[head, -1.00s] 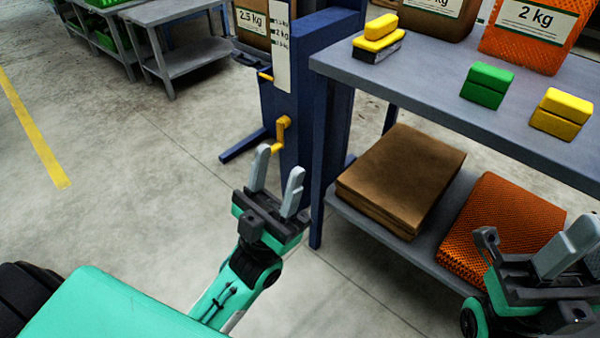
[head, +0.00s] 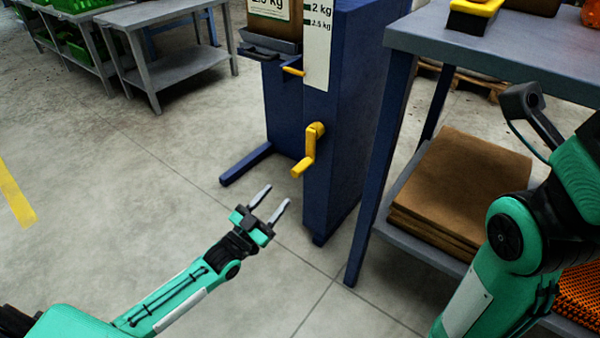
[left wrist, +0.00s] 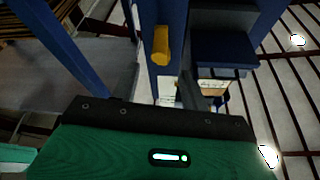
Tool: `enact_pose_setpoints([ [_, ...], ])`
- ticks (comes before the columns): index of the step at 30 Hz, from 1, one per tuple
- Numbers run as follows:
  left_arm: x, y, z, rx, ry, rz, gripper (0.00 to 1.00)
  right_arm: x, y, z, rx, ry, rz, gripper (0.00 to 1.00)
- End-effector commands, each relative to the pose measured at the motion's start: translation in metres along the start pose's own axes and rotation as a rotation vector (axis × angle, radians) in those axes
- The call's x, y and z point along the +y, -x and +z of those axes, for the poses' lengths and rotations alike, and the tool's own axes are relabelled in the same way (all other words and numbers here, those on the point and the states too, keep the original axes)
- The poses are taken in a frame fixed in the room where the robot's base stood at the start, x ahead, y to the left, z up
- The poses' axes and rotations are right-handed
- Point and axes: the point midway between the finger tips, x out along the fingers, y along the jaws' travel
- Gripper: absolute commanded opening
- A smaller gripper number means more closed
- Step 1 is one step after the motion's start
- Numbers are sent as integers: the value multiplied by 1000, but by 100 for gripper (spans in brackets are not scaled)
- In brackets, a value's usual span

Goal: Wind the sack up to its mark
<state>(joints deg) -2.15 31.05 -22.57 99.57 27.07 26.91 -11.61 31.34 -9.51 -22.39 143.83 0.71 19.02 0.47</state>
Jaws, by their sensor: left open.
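The brown sack (head: 272,30), with a label partly cut off at the top, rests on a dark ledge of the blue stand (head: 340,120). A white scale strip (head: 317,60) on the stand shows marks at 2 kg and 2.5 kg. A yellow pointer (head: 293,71) beside the strip is lower than both. The yellow crank (head: 311,150) on the post has its handle hanging down and left. My left gripper (head: 277,194) is open and empty, below and left of the crank, apart from it. The left wrist view shows the yellow crank handle (left wrist: 161,45) ahead.
A grey table (head: 490,50) stands right of the stand, with brown folded sacks (head: 465,190) on its lower shelf. My right arm crosses in front of it; its fingers are out of frame. A grey bench (head: 165,18) stands back left. The floor at left is clear.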

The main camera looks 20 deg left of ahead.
Motion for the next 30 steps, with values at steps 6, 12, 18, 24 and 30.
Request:
enact_pose_setpoints([
  [6, 1, -41, 3, 6, 0, -1, 45, -4, 16, -7, 10, -1, 5, 36],
  [12, 1, -76, 2, 7, 0, -1, 45, -6, 26, -12, 17, -1, 9, 36],
  [18, 1, -101, 1, 5, 2, -1, 45, -8, 32, -16, 22, -2, 14, 36],
  [24, 0, -111, -1, 3, 1, 0, 45, -9, 33, -17, 26, -2, 13, 36],
  [30, 0, -112, -1, 2, 1, 0, 45, -10, 30, -18, 33, -3, 10, 36],
])
